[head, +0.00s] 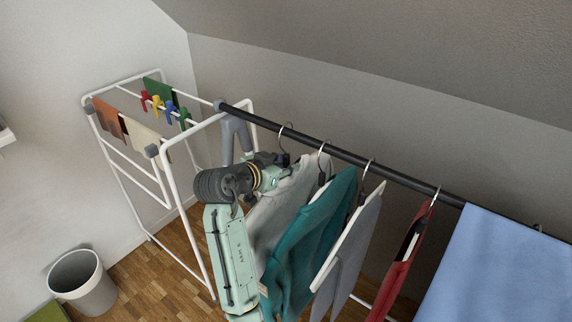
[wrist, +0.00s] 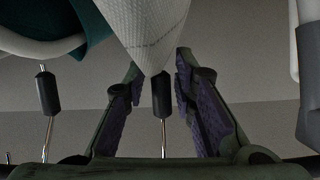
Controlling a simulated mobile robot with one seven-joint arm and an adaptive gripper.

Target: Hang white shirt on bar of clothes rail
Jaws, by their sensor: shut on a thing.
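The white shirt (head: 288,200) is on a hanger below the black bar (head: 322,148) of the clothes rail, at its left end. Its hanger hook (head: 284,130) appears to loop over the bar; whether it bears the weight I cannot tell. My gripper (head: 284,160) is at the top of this hanger, just under the bar, and is shut on it. In the wrist view, which looks upside down, the white cloth (wrist: 152,28) and the hanger's dark neck (wrist: 162,95) are between the fingers of my gripper (wrist: 160,100). The bar contact is hidden there.
A teal garment (head: 310,235) hangs close on the right, then a grey garment (head: 358,240), a red one (head: 398,268) and a blue cloth (head: 500,270). A white drying rack (head: 172,185) with clothespins stands at the left. A bin (head: 82,285) is on the floor.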

